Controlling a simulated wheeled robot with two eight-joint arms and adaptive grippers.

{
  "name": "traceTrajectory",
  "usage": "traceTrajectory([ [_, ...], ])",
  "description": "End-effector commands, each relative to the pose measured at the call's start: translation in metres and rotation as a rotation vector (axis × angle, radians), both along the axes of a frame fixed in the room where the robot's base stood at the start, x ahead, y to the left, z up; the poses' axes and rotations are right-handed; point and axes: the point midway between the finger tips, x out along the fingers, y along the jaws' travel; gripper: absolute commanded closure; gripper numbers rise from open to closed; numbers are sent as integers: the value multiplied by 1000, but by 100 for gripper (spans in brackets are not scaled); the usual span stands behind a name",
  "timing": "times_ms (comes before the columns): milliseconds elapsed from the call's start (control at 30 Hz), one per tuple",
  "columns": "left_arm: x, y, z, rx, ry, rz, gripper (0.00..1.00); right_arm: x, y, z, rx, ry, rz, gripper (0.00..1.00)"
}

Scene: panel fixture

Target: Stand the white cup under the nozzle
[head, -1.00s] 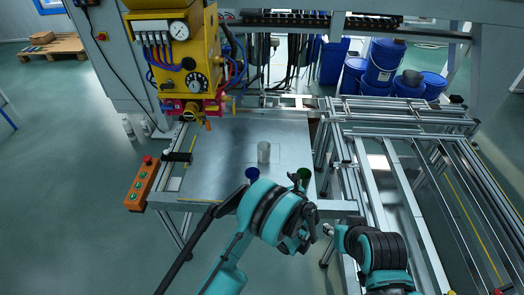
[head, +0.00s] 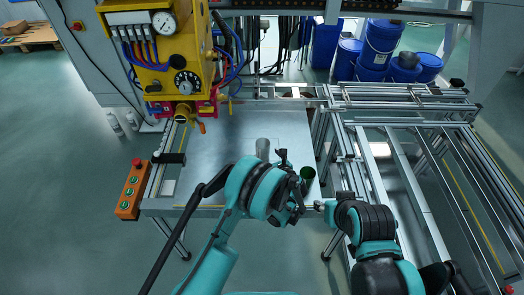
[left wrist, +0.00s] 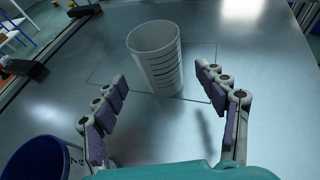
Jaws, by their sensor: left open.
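A blue cup (left wrist: 38,158) is close at lower left in the wrist view, hidden in the head view. The metal plate (head: 225,140) is clear between cup and nozzle. A black handle (head: 170,158) edges its left.

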Motion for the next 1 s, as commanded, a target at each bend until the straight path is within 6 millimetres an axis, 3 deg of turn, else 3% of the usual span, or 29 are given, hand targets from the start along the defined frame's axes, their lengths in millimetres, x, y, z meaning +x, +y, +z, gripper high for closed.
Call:
traceTrajectory([
  [400,45,19,-24,-2,0,2,28,0,0,-28,0,0,0,60],
  [633,48,20,-23,-1,-1,-1,28,0,0,-26,0,0,0,60],
  [667,48,19,-23,-1,-1,-1,30,0,0,-26,0,0,0,60],
  [800,48,19,-23,-1,-1,-1,67,0,0,-26,0,0,0,60],
  [1000,48,19,-23,-1,-1,-1,72,0,0,-26,0,0,0,60],
])
